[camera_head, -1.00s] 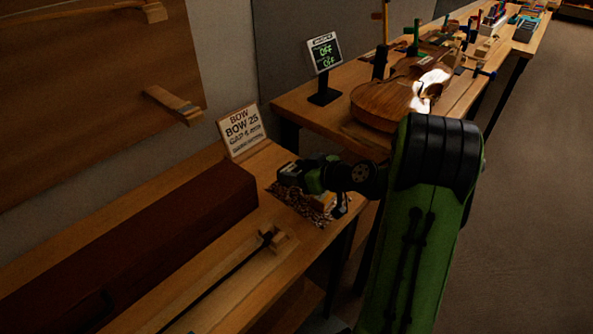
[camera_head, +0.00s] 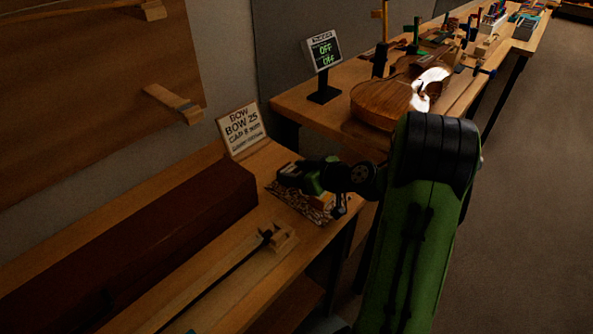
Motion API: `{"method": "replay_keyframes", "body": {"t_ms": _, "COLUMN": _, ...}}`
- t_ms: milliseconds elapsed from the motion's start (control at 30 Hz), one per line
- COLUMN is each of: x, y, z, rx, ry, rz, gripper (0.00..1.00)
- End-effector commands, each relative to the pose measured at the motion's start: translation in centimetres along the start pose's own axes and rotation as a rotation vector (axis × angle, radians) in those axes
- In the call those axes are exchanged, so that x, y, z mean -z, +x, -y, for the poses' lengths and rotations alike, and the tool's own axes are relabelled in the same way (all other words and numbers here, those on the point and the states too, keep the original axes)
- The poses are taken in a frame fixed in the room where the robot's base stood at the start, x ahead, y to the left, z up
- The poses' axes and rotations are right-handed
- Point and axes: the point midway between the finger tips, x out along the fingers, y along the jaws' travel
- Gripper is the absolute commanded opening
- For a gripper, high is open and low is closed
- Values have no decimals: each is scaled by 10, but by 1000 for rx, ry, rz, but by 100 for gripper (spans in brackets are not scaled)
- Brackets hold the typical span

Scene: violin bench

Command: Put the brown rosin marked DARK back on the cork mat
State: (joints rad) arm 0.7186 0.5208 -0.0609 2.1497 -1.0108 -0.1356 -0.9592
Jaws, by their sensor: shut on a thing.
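The cork mat (camera_head: 285,208) is a speckled brown patch at the right end of the near bench. My gripper (camera_head: 312,190) is low over the mat, and my wrist and arm come in from the right. A small tan-brown block (camera_head: 321,201) shows just under my gripper, over the mat. I cannot read any DARK mark on it, and my gripper hides part of it. My gripper is shut on it as far as I can see; the fingertips are mostly hidden. I cannot tell whether the block touches the mat.
A long dark red case (camera_head: 140,245) and a bow in a wooden holder (camera_head: 280,238) lie to the left and front. A violin (camera_head: 385,100) and a small display (camera_head: 323,50) are on the farther bench.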

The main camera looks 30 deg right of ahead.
Motion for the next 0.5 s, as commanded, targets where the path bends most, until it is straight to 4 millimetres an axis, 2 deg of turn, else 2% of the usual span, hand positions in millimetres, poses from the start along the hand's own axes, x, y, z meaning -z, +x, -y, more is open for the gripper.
{"method": "replay_keyframes", "body": {"t_ms": 67, "x": 0, "y": 0, "z": 0, "rx": 0, "ry": 0, "rz": 0, "gripper": 24}}
{"method": "replay_keyframes", "body": {"t_ms": 100, "x": 0, "y": 0, "z": 0, "rx": 0, "ry": 0, "rz": 0, "gripper": 59}}
{"method": "replay_keyframes", "body": {"t_ms": 267, "x": 0, "y": 0, "z": 0, "rx": 0, "ry": 0, "rz": 0, "gripper": 83}}
{"method": "replay_keyframes", "body": {"t_ms": 500, "x": 0, "y": 0, "z": 0, "rx": 0, "ry": 0, "rz": 1, "gripper": 84}}
